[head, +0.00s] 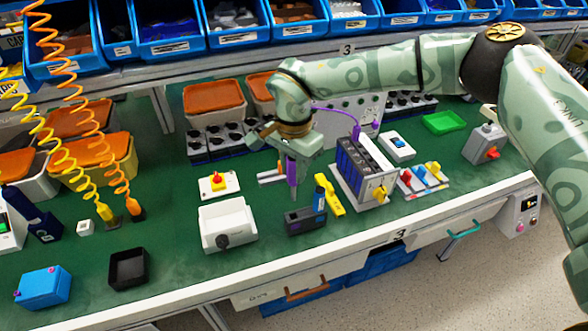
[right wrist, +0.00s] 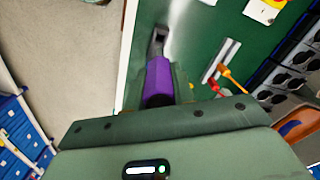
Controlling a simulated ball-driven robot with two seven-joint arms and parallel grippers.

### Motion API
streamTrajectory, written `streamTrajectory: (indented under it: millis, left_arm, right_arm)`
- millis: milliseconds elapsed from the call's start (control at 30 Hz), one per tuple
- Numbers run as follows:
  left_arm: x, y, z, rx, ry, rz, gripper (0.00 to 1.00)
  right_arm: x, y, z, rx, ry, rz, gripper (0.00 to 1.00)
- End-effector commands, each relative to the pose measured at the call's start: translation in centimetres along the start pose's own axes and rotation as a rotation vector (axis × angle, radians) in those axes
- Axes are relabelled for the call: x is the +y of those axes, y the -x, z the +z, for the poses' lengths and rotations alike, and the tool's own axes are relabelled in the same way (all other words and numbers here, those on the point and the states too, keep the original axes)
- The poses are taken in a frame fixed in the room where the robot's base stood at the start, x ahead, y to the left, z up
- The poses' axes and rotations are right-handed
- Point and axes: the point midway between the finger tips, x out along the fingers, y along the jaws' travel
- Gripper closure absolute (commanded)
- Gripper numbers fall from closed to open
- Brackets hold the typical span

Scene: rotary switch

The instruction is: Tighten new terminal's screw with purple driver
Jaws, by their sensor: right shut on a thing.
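My right gripper (head: 291,158) points down over the bench and is shut on the purple driver (head: 291,173). The driver hangs roughly upright, its lower end above the green mat. In the right wrist view the purple handle (right wrist: 158,78) extends from the gripper, with a dark end beyond it. A white box with a black rotary knob (head: 229,222) stands in front and to the left of the driver. A black holder (head: 299,222) with a blue upright piece stands in front of it. I cannot make out the new terminal or its screw. My left gripper is not in view.
A yellow tool (head: 329,195) and a dark rack of modules (head: 360,168) stand to the right. A black tray (head: 128,268) and blue box (head: 43,287) lie front left. Green mat is clear between them.

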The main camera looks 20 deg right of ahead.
Motion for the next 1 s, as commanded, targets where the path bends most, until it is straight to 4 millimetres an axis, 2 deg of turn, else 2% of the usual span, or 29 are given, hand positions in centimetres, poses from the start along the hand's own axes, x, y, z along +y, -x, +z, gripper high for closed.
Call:
streamTrajectory:
  millis: [700,1000]
  left_arm:
    - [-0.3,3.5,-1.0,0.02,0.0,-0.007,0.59]
    - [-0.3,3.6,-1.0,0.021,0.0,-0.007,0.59]
  right_arm:
    - [0.0,4.6,0.0,0.0,0.0,0.0,1.0]
    - [0.0,4.7,0.0,0.0,0.0,0.001,1.0]
